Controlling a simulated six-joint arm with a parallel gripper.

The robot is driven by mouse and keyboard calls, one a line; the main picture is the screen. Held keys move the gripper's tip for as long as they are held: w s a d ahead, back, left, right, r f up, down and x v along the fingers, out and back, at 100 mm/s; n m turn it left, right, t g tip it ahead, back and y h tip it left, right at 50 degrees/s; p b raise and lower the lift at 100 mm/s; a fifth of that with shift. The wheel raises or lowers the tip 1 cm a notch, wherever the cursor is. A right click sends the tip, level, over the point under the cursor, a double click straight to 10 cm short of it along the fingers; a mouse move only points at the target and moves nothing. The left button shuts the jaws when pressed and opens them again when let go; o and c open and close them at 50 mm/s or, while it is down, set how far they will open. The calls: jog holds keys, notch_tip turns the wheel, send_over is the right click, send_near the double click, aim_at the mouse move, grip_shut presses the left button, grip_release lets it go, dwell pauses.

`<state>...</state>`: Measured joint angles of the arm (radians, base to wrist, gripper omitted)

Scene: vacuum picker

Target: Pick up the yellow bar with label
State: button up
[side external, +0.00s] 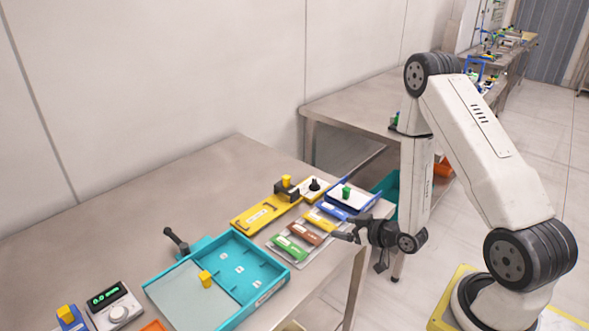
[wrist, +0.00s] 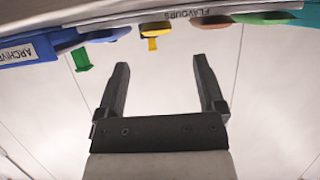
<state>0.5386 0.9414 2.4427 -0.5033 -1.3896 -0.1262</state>
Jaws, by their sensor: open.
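A yellow bar with a pale label (side external: 320,222) lies in a row with a brown bar (side external: 304,234) and a green bar (side external: 289,248) on a flat rack near the table's right edge. In the wrist view the yellow bar (wrist: 154,29) shows at the top, between and beyond my fingertips. My gripper (side external: 345,232) is beside the rack at the table edge, apart from the bar. In the wrist view my gripper (wrist: 161,64) is open with nothing between its fingers.
A larger yellow holder with a label (side external: 250,219) lies behind the rack. A blue bar (side external: 334,211) and a blue-edged tray with a green knob (side external: 346,192) are near. A teal tray (side external: 268,291) stands left. The table's back left is clear.

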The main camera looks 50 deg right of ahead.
aim_at(326, 223)
jog(key=shift+w+f, duration=0.15)
jog(key=shift+w, duration=0.15)
jog(key=shift+w, duration=0.1)
jog(key=shift+x, duration=2.5)
jog(key=shift+d+f, duration=0.1)
grip_shut()
